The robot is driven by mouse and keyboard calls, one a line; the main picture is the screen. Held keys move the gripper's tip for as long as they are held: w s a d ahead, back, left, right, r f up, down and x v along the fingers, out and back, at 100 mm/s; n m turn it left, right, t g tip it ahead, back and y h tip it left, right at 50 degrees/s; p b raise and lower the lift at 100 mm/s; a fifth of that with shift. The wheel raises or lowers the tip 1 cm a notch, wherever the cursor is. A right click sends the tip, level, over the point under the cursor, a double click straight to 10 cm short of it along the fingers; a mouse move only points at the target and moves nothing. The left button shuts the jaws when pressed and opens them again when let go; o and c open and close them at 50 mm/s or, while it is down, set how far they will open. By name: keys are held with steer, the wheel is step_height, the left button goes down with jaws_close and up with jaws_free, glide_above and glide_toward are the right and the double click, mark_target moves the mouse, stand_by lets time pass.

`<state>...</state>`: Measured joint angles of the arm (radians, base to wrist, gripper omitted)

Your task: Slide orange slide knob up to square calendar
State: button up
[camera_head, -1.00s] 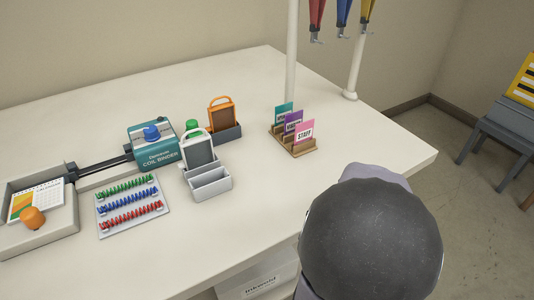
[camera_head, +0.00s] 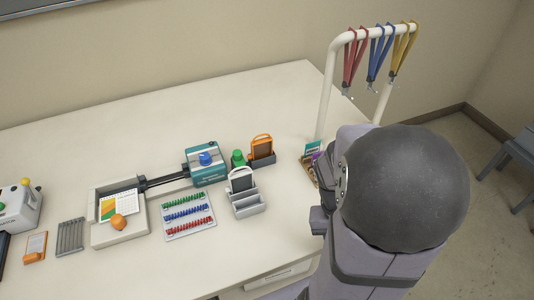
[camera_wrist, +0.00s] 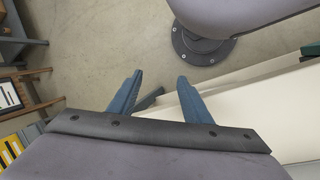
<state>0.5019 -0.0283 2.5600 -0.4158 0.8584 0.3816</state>
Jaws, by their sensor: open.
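A round orange knob (camera_head: 118,222) sits at the front of a light grey tray (camera_head: 103,239) at the left of the table. A square calendar sheet (camera_head: 106,208) with a coloured picture lies in the tray, just behind the knob in the head view. I cannot tell whether they touch. Dark rails run from the tray to a teal coil binder (camera_head: 207,174) with a blue knob (camera_head: 205,158). My gripper is open and empty, its two blue fingers (camera_wrist: 158,88) apart in the wrist view. It is at the table's right side, far from the orange knob.
Colored coils on a board (camera_head: 189,232), a grey card holder (camera_head: 247,209), a green item (camera_head: 238,158) and an orange frame (camera_head: 262,147) stand between. A white post rack (camera_head: 326,90) holds straps. A machine (camera_head: 18,210) is far left. The back table is clear.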

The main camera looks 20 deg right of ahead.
steer(key=w+a+r+n+t+y+p, duration=0.1)
steer(key=w+a+r+n+t+p, duration=0.15)
steer(key=w+a+r+p, duration=0.55)
steer(key=w+a+r+n+t+y+p, duration=0.1)
steer(key=w+a+r+n+p, duration=0.25)
steer(key=a+r+p, duration=0.7)
steer(key=w+a+r+n+b, duration=0.2)
steer(key=w+a+b, duration=0.1)
steer(key=w, duration=0.5)
steer(key=n+b, duration=0.4)
steer(key=b, duration=0.4)
glide_above(115, 218)
steer(key=f, duration=1)
steer(key=shift+d+f, duration=0.2)
steer(key=shift+f, duration=0.05)
steer(key=shift+s+a, duration=0.1)
steer(key=shift+a, duration=0.2)
steer(key=shift+d+f+p, duration=0.15)
steer(key=shift+f+p, duration=1.25)
steer(key=shift+f, duration=2.3)
